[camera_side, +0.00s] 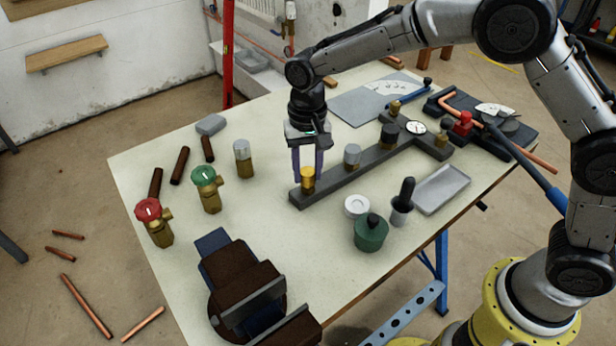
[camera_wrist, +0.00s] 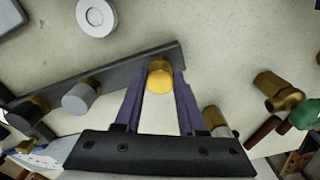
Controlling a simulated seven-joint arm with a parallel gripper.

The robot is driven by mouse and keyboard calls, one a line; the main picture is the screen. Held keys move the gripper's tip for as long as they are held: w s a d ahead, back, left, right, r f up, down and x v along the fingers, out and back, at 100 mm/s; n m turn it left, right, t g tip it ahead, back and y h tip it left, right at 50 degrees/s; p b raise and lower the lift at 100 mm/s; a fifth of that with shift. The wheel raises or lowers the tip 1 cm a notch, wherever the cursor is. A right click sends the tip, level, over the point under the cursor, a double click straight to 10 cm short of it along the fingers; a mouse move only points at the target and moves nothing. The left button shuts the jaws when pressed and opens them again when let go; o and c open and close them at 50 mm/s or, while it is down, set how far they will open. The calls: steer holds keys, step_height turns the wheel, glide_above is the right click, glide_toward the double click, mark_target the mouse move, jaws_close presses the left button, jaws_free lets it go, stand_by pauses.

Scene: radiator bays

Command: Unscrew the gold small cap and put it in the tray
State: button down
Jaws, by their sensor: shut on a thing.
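The gold small cap (camera_side: 308,174) sits at the near left end of a dark grey manifold bar (camera_side: 331,186). It also shows in the wrist view (camera_wrist: 160,76), between my gripper's purple fingers. My gripper (camera_side: 308,168) points down and is shut on the gold cap. Whether the cap is still threaded on its stub is hard to tell; it stands in line with the end of the bar. The grey metal tray (camera_side: 441,189) lies on the table to the right of the bar and looks empty.
A grey cap (camera_side: 352,155) and a black cap (camera_side: 389,134) stand along the bar. A green-knobbed valve (camera_side: 206,188), a red-knobbed valve (camera_side: 154,222) and a vise (camera_side: 243,285) are at left and front. A green tin (camera_side: 371,233) and a dark brush (camera_side: 403,201) stand near the tray.

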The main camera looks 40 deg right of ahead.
mark_target(308, 171)
steer(key=n, duration=1.1)
steer(key=shift+r, duration=2.55)
